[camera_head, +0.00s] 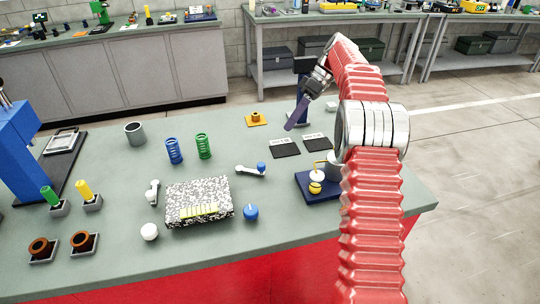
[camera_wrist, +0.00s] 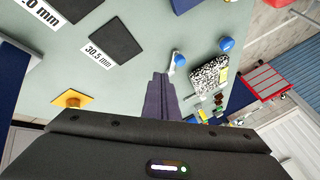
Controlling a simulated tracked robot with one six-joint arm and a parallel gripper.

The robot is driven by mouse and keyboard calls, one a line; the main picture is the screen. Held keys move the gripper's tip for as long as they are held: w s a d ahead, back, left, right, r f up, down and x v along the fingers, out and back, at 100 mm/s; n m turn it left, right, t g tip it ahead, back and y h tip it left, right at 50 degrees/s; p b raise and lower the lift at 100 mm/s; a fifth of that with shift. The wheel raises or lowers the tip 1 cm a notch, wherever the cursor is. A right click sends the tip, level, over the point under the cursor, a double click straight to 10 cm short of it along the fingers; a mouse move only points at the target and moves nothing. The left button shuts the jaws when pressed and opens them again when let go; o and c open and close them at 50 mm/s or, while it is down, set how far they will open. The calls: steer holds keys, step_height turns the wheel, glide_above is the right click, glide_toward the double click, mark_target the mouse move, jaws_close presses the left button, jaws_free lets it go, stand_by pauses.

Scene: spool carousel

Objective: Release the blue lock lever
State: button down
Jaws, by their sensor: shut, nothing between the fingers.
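The blue lock lever, a silver arm with a blue ball knob (camera_head: 261,168), lies on the bench behind the speckled block (camera_head: 198,202). In the wrist view its knob (camera_wrist: 180,60) is just beyond my fingertips in the picture. A second, larger blue ball (camera_head: 251,212) sits at the block's right front corner and also shows in the wrist view (camera_wrist: 226,45). My gripper (camera_head: 289,128) has long dark purple fingers, shut and empty, above the bench behind the lever and to its right. In the wrist view the fingers (camera_wrist: 159,77) point toward the lever and block.
Two black labelled pads (camera_head: 285,149) lie below and near my gripper. A navy stand with yellow parts (camera_head: 316,187) is right of the lever. A blue spring (camera_head: 174,151) and green spring (camera_head: 203,146) stand behind-left. Another silver lever (camera_head: 152,191) and white ball (camera_head: 149,231) lie left.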

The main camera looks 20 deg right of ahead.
steer(key=shift+w+d+f, duration=0.3)
steer(key=shift+d+f, duration=0.05)
steer(key=shift+f, duration=0.3)
steer(key=shift+a+f, duration=0.1)
steer(key=x, duration=0.9)
steer(key=shift+s+a+f, duration=0.25)
steer(key=shift+a, duration=0.05)
steer(key=shift+s+a, duration=1.3)
steer(key=shift+s, duration=0.2)
steer(key=shift+a, duration=0.1)
